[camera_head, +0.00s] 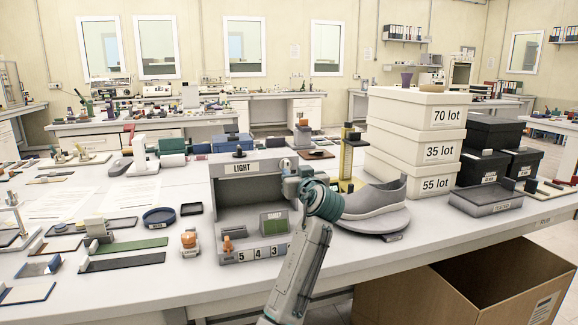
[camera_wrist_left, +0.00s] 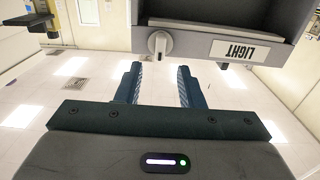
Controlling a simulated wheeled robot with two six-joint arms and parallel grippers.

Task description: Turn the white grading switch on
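The white grading switch (camera_wrist_left: 158,43) is a small round knob with a short lever on the front of the grey light box (camera_wrist_left: 212,28), beside its LIGHT label. In the head view the light box (camera_head: 238,183) stands mid-table, with the switch (camera_head: 285,164) at its upper right corner, partly covered by my gripper. My left gripper (camera_head: 291,180) is in front of that corner. In the left wrist view its two dark fingers (camera_wrist_left: 158,72) are apart and empty, pointing at the switch, which lies between their lines just past the tips. My right gripper is not in view.
Number blocks (camera_head: 262,254) and an orange-topped item (camera_head: 189,241) are at the front. An open cardboard box (camera_head: 480,285) stands below the table edge.

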